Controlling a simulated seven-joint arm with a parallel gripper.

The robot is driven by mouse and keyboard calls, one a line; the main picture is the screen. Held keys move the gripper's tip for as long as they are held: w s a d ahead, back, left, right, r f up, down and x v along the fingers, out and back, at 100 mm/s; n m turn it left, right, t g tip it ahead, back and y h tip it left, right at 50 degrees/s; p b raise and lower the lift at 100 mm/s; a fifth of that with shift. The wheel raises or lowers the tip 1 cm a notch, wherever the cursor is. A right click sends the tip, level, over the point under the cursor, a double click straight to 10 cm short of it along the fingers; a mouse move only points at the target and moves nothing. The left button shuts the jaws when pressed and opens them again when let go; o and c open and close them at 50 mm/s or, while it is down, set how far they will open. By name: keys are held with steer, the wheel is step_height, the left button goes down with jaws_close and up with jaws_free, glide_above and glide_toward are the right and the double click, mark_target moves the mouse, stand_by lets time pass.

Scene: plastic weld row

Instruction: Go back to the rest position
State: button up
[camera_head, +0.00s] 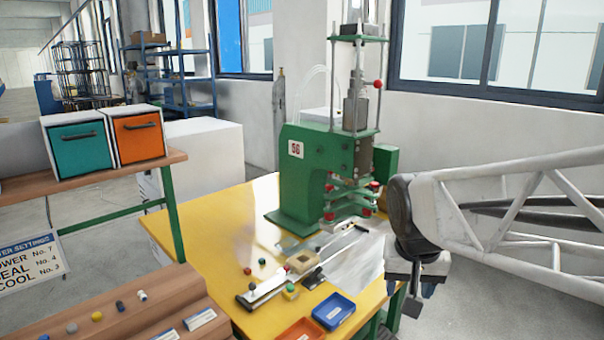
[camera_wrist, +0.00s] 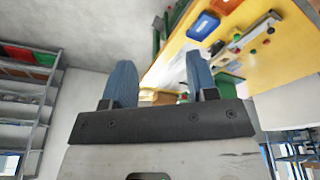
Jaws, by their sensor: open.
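My gripper (camera_head: 418,285) hangs at the right end of the yellow table, in front of and to the right of the green machine, with my white lattice arm running off to the right. In the wrist view its two blue fingers (camera_wrist: 157,85) stand well apart with nothing between them. The gripper is open and empty, and it appears clear of the table. The green press machine (camera_head: 303,180) stands upright on the yellow table (camera_head: 200,225).
On the table lie a blue tray (camera_head: 334,311), an orange tray (camera_head: 302,330), a metal rail (camera_head: 268,288) and small coloured knobs. A brown bench (camera_head: 130,318) holds small pieces at front left. A teal-fronted box (camera_head: 80,148) and an orange-fronted box (camera_head: 139,136) sit on a shelf.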

steer(key=s+f+n, duration=0.1)
steer(key=s+f, duration=0.2)
steer(key=s, duration=0.8)
steer(key=shift+s+f+n+y, duration=0.3)
steer(key=shift+s+n, duration=0.05)
steer(key=shift+n, duration=0.05)
